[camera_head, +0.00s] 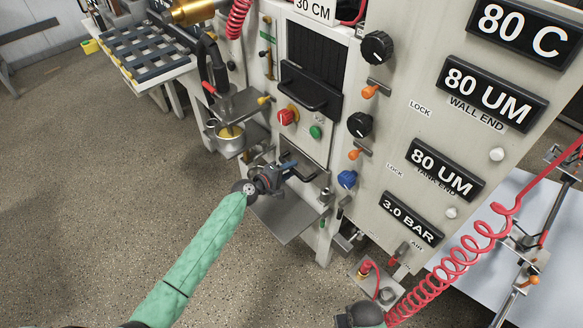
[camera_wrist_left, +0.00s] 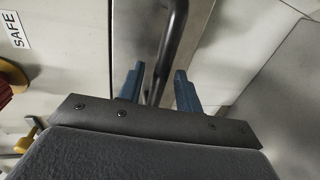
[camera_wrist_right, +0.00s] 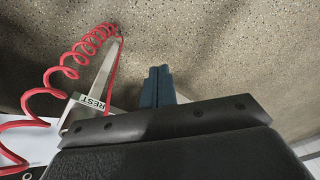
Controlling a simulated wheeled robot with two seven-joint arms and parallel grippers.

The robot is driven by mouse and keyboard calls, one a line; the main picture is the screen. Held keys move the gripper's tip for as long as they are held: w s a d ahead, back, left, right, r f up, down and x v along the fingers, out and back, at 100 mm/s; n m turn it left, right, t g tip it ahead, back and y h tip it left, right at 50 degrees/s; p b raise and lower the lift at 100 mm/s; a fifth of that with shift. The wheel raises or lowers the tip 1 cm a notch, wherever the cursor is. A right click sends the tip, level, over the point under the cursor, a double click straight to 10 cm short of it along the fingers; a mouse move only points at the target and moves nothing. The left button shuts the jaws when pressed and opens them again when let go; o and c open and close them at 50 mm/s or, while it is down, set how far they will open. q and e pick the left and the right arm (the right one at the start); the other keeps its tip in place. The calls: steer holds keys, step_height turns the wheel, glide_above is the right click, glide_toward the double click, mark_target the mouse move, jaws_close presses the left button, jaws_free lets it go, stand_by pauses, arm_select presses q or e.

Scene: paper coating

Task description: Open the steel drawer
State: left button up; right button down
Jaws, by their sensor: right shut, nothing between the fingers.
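The steel drawer (camera_head: 310,152) is a metal front low on the machine, below the red and green buttons. Its black bar handle (camera_wrist_left: 172,45) shows in the left wrist view. My left gripper (camera_head: 284,174) is at the drawer's handle. In the left wrist view its blue fingers (camera_wrist_left: 159,90) stand apart, one on each side of the bar's lower end. I cannot tell whether they touch it. My right gripper (camera_wrist_right: 157,86) is shut and empty above the speckled floor, away from the drawer.
A metal shelf (camera_head: 290,214) sits below the drawer. A red knob (camera_head: 287,117), a green button (camera_head: 315,132) and a blue knob (camera_head: 347,179) are close by. A red coiled hose (camera_head: 440,283) hangs at right. Open floor (camera_head: 90,190) lies to the left.

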arm_select(q)
steer(key=shift+w+d+f, duration=0.15)
steer(key=shift+w+d, duration=0.2)
arm_select(e)
steer(key=shift+s+f, duration=0.1)
steer(key=shift+f, duration=0.45)
arm_select(q)
jaws_close()
arm_select(e)
steer(key=shift+s, duration=0.1)
